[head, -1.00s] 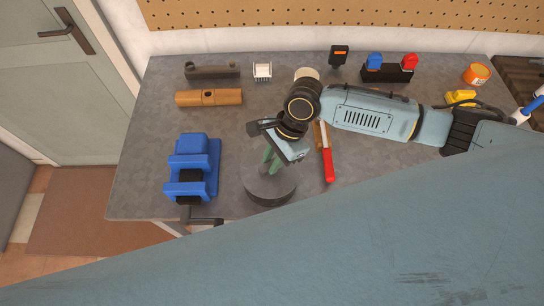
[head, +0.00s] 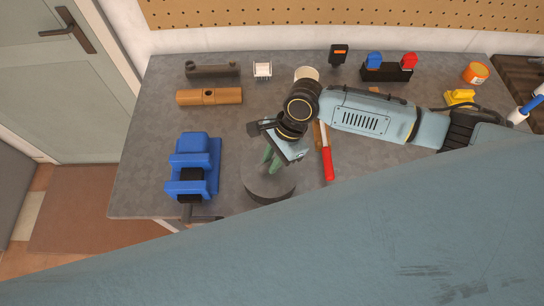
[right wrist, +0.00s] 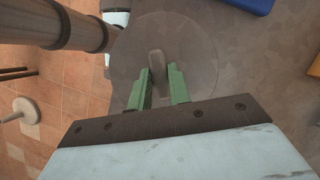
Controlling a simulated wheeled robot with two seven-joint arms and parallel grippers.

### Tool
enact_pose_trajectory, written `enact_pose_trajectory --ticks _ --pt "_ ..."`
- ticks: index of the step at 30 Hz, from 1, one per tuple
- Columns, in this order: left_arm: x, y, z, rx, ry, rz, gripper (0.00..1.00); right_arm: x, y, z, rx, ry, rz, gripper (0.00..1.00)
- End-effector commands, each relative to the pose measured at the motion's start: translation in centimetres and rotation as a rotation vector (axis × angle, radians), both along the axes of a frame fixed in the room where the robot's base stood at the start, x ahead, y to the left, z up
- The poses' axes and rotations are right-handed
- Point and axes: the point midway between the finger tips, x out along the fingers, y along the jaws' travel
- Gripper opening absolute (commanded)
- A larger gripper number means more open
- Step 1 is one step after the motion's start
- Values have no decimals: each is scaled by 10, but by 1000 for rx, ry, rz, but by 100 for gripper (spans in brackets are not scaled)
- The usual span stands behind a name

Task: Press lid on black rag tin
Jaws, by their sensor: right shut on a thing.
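The black rag tin (head: 272,196) is a squat dark cylinder near the front edge of the bench. Its round dark grey lid (head: 256,186) lies over its top; I cannot tell whether it is fully seated. My right gripper (head: 268,164) points down at the middle of the lid. In the right wrist view the lid (right wrist: 197,62) is a wide disc, and the green fingers of the right gripper (right wrist: 158,76) are shut on its central knob (right wrist: 156,60). The tin's wall is hidden under the lid in that view. My left gripper is not in view.
A blue vise (head: 199,160) stands left of the tin. A red-handled tool (head: 328,165) lies close on the right. Bare bench lies between vise and tin.

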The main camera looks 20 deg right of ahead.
Motion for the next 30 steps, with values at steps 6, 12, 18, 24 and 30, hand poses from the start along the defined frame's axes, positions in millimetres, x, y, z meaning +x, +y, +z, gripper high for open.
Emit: enact_pose_trajectory --ticks 6,12,18,24,30 --pt "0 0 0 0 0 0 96 0 0 0 0 -1 0 0" --pt "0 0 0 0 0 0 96 1 0 0 -1 -2 -1 35" --pt "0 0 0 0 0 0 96 1 0 0 -1 -2 -1 44" --pt "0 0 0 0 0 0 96 1 0 0 -1 -1 -1 61" --pt "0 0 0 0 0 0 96 1 0 0 -1 -2 -2 66"
